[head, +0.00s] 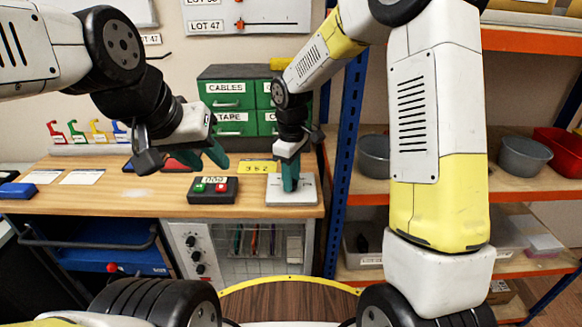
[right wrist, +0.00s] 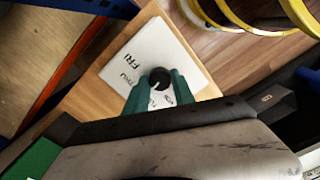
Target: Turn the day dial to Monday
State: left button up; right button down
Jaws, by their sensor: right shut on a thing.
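The day dial is a white plate (head: 305,194) on the right end of the workbench. In the right wrist view the plate (right wrist: 150,45) shows the labels FRI and THU and a round black knob (right wrist: 160,77). Other labels are partly covered by my fingers. My right gripper (head: 290,187) points down at the plate, its teal fingers shut on the knob; the gripper also shows in the right wrist view (right wrist: 160,88). Which day the knob points to cannot be told. My left gripper (head: 205,163) hangs empty above the bench, its teal fingers apart.
Green drawers (head: 228,103) are behind. A shelf post (head: 346,150) and grey bowls (head: 523,155) are at the right.

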jog(key=n, duration=1)
jog(key=shift+n, duration=2.1)
jog(key=c, duration=1.1)
grip_release()
jog(key=shift+o, duration=0.2)
jog(key=shift+r, duration=0.15)
